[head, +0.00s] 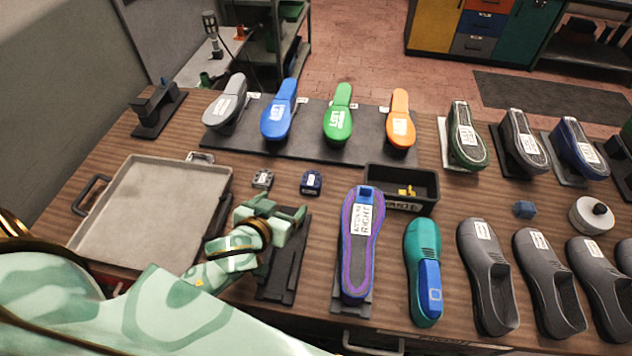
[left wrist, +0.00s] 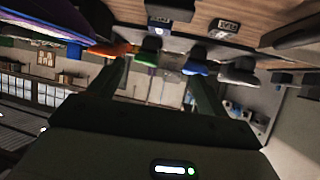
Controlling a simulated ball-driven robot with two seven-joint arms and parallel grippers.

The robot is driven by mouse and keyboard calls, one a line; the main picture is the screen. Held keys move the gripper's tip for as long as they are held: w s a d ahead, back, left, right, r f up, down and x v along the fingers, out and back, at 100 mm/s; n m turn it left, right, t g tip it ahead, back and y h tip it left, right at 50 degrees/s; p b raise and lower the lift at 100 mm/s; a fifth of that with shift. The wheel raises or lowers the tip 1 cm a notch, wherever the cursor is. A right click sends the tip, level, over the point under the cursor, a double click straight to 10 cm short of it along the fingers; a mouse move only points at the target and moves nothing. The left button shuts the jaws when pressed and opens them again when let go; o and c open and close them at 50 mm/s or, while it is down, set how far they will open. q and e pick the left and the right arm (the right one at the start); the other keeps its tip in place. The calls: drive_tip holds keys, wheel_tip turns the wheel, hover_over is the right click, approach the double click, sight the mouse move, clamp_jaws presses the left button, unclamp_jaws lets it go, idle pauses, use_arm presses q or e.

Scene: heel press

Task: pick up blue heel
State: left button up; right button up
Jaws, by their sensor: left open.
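The blue heel (head: 311,183) is a small dark blue block with a white label, on the wooden bench left of the purple-patterned sole. I take it to be the labelled block at the top of the left wrist view (left wrist: 170,10). A similar grey heel (head: 263,179) sits to its left; it also shows in the left wrist view (left wrist: 222,28). My left gripper (head: 274,209) is open and empty, over a black fixture, nearer the front edge than both heels and apart from them. Its two fingers (left wrist: 160,85) stand apart in the wrist view. My right gripper is not in view.
A grey tray (head: 150,215) lies left. A black bin (head: 425,203) stands right of the blue heel. A dark mat (head: 300,150) with grey, blue, green and orange soles lies behind. The purple-patterned sole (head: 359,245) and a teal one (head: 421,250) stand right of my gripper.

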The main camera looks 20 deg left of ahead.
use_arm(q)
wheel_tip(320, 180, down, 2)
drive_tip(key=w, duration=0.2)
drive_tip(key=b, duration=0.3)
approach(312, 179)
drive_tip(key=x, duration=0.2)
drive_tip(key=shift+w+a, duration=0.2)
drive_tip(key=shift+w, duration=0.1)
drive_tip(key=x, duration=0.5)
drive_tip(key=shift+d+f+b, duration=0.15)
drive_tip(key=shift+b, duration=0.25)
drive_tip(key=shift+w+f, duration=0.15)
drive_tip(key=shift+w, duration=0.1)
drive_tip(key=shift+s, duration=0.1)
drive_tip(key=shift+c, duration=1)
drive_tip(key=c, duration=0.9)
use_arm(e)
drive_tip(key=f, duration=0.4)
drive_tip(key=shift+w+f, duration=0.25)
